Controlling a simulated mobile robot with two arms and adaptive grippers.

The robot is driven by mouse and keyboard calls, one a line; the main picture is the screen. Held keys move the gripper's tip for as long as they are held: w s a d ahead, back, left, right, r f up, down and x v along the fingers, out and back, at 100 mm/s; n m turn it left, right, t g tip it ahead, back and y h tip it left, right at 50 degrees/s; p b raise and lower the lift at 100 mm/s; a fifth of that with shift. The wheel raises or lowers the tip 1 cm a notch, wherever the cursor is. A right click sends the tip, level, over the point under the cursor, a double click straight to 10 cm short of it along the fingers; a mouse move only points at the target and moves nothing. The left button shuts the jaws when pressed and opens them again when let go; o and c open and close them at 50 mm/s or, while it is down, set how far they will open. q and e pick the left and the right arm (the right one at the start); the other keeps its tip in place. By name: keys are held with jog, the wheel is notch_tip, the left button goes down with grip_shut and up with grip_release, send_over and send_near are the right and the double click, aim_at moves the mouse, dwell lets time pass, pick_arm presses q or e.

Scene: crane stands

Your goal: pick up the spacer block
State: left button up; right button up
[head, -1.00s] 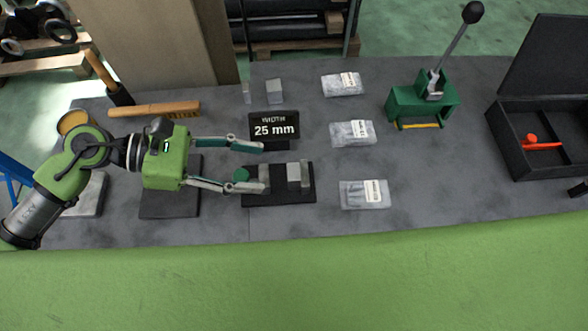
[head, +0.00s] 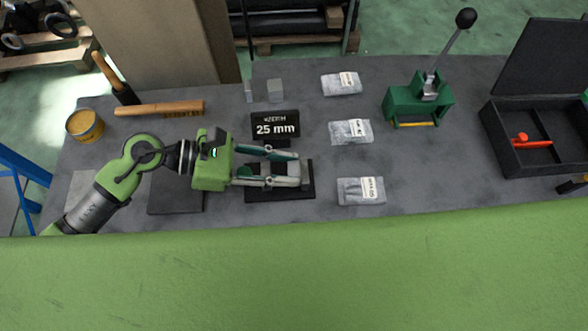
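My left gripper (head: 297,169) reaches in from the left over a black fixture (head: 280,195) on the grey bench. Its two fingers are apart, one on the far side and one on the near side of the upright grey block (head: 293,168) on the fixture. I cannot tell whether they touch it. The fingers hide much of the fixture, including its other upright part. Two loose grey blocks, a wider one (head: 275,91) and a thin one (head: 248,92), stand behind the sign. Which piece is the spacer block is not marked. My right gripper is not in view.
A black sign (head: 275,125) reading 25 mm stands just behind the fixture. Several clear bags (head: 361,191) lie to its right. Farther right are a green lever press (head: 418,102) and an open black case (head: 515,163).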

pick_arm(q)
jog(key=shift+c, duration=1)
jog(key=shift+r, duration=0.1)
